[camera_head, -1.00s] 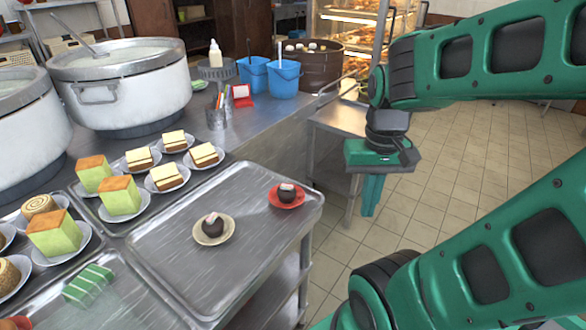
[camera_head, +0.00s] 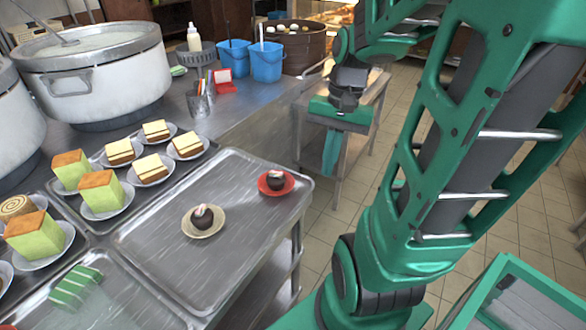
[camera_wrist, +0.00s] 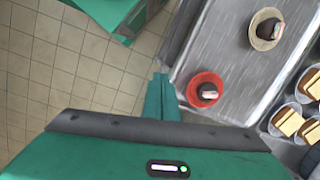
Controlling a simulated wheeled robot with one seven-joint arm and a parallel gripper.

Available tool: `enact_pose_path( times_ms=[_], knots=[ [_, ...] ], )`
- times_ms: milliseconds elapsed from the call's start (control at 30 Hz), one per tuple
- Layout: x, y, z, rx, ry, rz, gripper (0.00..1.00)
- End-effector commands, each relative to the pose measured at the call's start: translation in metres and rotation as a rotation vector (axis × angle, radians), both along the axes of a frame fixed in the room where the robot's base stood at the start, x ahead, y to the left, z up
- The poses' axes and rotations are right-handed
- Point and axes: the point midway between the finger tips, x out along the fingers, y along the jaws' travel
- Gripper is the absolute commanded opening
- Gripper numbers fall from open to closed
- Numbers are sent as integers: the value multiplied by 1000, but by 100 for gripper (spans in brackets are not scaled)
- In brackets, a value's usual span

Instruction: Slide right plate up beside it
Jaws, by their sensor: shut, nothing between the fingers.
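The right plate is a red plate (camera_head: 289,185) with a dark round cake on it, near the right edge of a metal tray. A beige plate (camera_head: 203,233) with a similar dark cake lies to its left and nearer on the same tray. My gripper (camera_head: 331,155) is shut and empty, pointing down beyond the tray's right edge, to the right of the red plate and apart from it. In the wrist view the gripper fingers (camera_wrist: 160,88) appear just left of the red plate (camera_wrist: 193,94), with the beige plate (camera_wrist: 256,36) farther up and right.
The metal tray (camera_head: 175,272) has bare room between and around the two plates. Plates of layered cakes (camera_head: 150,168) stand to its left. Blue buckets (camera_head: 267,66), a utensil cup (camera_head: 199,104) and large pots (camera_head: 95,80) stand behind. A side table (camera_head: 357,120) is beyond the gripper.

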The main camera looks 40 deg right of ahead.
Motion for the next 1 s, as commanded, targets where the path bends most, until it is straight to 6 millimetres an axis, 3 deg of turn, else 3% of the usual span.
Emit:
enact_pose_path(
  times_ms=[200,400,700,867,1000],
  knots=[
    [48,-29,-16,174,51,-308,0],
    [77,-60,-28,369,102,-572,0],
    [89,-101,-32,605,163,-825,0],
    [90,-106,-32,648,176,-865,0],
    [93,-98,-40,654,179,-867,0]
  ],
)
